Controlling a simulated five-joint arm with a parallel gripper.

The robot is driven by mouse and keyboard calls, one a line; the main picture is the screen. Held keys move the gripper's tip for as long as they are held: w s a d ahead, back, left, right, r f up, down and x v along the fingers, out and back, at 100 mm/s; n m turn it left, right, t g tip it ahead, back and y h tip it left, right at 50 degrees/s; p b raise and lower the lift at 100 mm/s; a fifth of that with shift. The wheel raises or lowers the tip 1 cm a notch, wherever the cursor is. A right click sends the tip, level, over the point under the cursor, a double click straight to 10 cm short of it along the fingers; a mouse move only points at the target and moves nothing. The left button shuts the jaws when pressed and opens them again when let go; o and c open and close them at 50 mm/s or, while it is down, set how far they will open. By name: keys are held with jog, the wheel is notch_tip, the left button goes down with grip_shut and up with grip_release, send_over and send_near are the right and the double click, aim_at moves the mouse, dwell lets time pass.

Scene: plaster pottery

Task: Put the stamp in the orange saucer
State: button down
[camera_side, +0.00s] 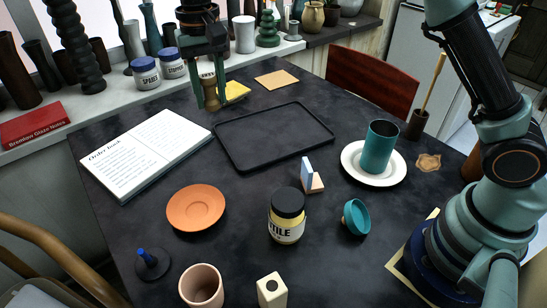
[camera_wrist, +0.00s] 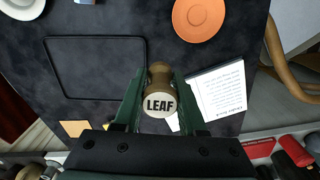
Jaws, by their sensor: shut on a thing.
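My gripper (camera_side: 210,106) is shut on the stamp (camera_side: 208,84), a turned tan-brown piece held up at the back of the table, left of the black tray. In the wrist view the stamp (camera_wrist: 160,92) sits between the two green fingers of my gripper (camera_wrist: 157,98), its pale round end marked LEAF towards the camera. The orange saucer (camera_side: 196,208) lies flat and empty on the dark table, in front of the open book. It also shows in the wrist view (camera_wrist: 198,18) at the top, apart from the stamp.
The order book (camera_side: 145,152) lies open at left. The black tray (camera_side: 272,165) is empty. A yellow jar (camera_side: 286,228), a teal cup (camera_side: 380,147) on a white plate (camera_side: 352,164), a pink cup (camera_side: 201,288) and a blue-tipped stand (camera_side: 152,266) surround the middle. Pots line the back ledge.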

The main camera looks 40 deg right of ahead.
aim_at(197, 211)
jog(key=s+a+n, duration=0.3)
jog(key=s+a, duration=0.2)
jog(key=a, duration=0.5)
jog(key=f, duration=2)
jog(key=shift+w, duration=0.2)
jog(key=shift+f, duration=0.1)
jog(key=c, duration=0.8)
grip_release()
jog(key=shift+o, duration=0.2)
